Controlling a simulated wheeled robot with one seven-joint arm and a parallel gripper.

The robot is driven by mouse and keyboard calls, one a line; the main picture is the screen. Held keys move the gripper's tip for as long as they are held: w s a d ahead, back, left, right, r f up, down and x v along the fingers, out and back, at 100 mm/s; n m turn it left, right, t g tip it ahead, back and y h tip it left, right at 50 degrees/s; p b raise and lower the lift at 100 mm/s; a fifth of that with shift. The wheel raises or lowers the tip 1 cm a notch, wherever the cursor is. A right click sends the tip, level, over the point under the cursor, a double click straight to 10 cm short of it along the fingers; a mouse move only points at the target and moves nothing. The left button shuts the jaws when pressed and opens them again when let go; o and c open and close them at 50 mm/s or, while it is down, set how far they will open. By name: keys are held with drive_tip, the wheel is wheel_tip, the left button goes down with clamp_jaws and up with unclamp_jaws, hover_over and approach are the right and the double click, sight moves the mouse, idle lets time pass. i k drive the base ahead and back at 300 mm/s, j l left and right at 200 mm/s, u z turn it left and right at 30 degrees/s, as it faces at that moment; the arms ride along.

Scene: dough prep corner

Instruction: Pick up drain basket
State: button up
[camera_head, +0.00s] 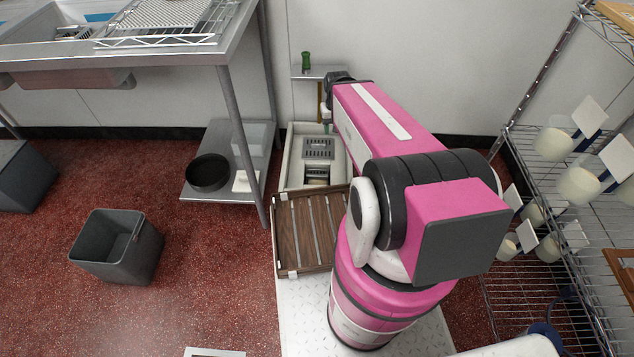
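A grey slotted piece (318,148), which looks like the drain basket, sits inside a pale open-topped basin (290,165) near the back wall. A smaller dark and brown item (316,175) lies in front of it in the basin. My pink arm reaches over the right side of the basin and hides part of it. My gripper (327,127) points down at the basin's back part, just behind the slotted piece. It is small and mostly hidden by my wrist. I cannot tell whether its fingers are open or touch anything.
A brown slatted tray (296,232) lies in front of the basin. A steel table (233,40) with a lower shelf holding a black pan (207,172) stands left. A grey bin (117,247) stands on the red floor. A wire rack (560,200) with white containers stands right.

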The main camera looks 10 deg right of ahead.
sight(313, 176)
drive_tip(key=k+j+z, duration=0.2)
drive_tip(key=j, duration=0.2)
drive_tip(key=j+z, duration=0.2)
drive_tip(key=j, duration=0.2)
drive_tip(key=j+z, duration=0.15)
drive_tip(key=j, duration=0.2)
drive_tip(key=k+j+z, duration=0.2)
drive_tip(key=j, duration=0.15)
drive_tip(key=i, duration=0.05)
